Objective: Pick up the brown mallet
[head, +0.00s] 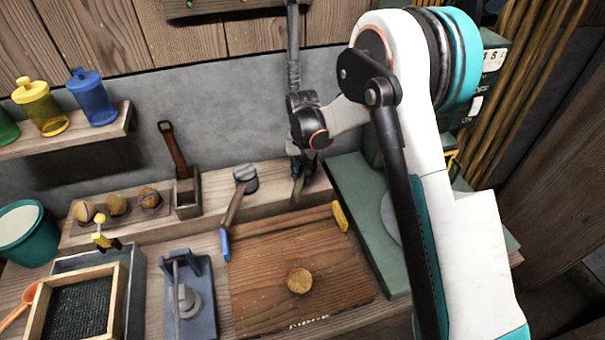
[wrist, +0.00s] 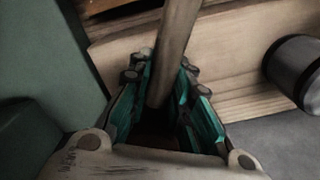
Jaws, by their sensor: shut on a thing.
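My gripper (head: 301,180) is low over the right part of the wooden ledge in the head view. In the wrist view my gripper (wrist: 160,75) has its teal-lined fingers on both sides of a round brown wooden handle, which I take for the brown mallet (wrist: 176,45). The handle sticks out beyond the fingertips. The mallet's head does not show clearly in either view, and in the head view my gripper hides most of the mallet.
A dark-headed tool (head: 245,178) with a blue-tipped handle leans left of my gripper; its grey cylinder shows in the wrist view (wrist: 295,70). A brown-handled tool stands in a wooden box (head: 187,208). A board (head: 265,250) lies in front. A green machine base (head: 355,205) is close right.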

